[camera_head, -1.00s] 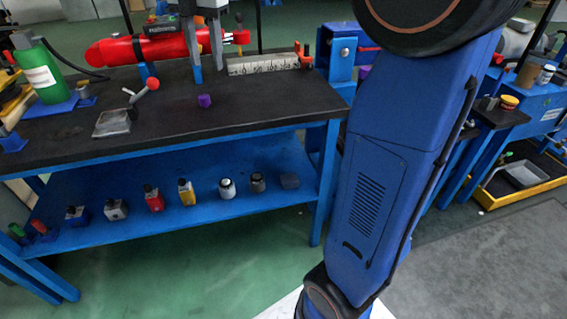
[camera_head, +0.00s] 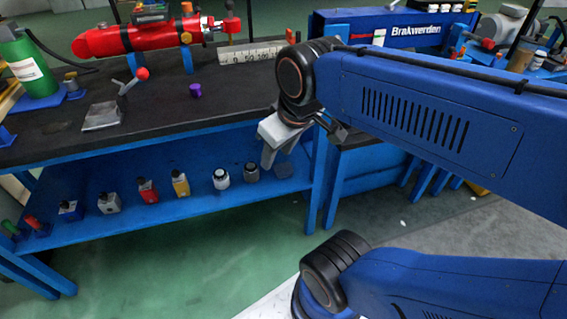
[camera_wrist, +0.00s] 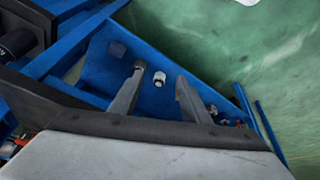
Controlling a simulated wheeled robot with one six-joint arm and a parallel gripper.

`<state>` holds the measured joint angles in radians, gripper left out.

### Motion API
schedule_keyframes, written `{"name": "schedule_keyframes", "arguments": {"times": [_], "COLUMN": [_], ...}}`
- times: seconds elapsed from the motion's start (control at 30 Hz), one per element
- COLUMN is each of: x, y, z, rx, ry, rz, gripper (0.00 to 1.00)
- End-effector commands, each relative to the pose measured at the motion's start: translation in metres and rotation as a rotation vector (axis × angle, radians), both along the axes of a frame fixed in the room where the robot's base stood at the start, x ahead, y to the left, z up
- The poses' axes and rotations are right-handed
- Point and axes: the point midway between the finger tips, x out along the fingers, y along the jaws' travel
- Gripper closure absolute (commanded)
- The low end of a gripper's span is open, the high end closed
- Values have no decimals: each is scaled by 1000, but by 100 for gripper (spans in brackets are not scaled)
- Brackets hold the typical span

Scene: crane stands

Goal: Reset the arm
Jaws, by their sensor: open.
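My gripper (camera_head: 268,163) is in front of the right part of the workbench's front edge, with my blue arm reaching in from the right. In the wrist view my gripper (camera_wrist: 159,76) shows two grey fingers spread apart with nothing held between them. Beyond the fingers, the blue lower shelf (camera_wrist: 100,65) shows with a white-and-dark jar (camera_wrist: 159,78), which looks apart from the fingers.
The dark workbench top (camera_head: 150,125) holds a red cylinder (camera_head: 130,38), a small purple piece (camera_head: 196,90) and a green bottle (camera_head: 32,68). Several small containers stand on the lower shelf (camera_head: 130,220). Green floor (camera_head: 200,270) lies open in front.

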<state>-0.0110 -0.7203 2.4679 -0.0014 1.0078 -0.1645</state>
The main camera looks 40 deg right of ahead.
Motion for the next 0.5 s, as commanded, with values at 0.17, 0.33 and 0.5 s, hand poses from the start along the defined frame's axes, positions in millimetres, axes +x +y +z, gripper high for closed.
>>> {"name": "schedule_keyframes", "arguments": {"times": [0.17,0.33,0.5], "x": [-17,-19,-19], "y": [-2,-2,-2], "z": [-21,-24,-24], "rx": [55,65,65], "ry": [-25,-28,-28], "rz": [-137,-163,-162], "gripper": [57,57,57]}}
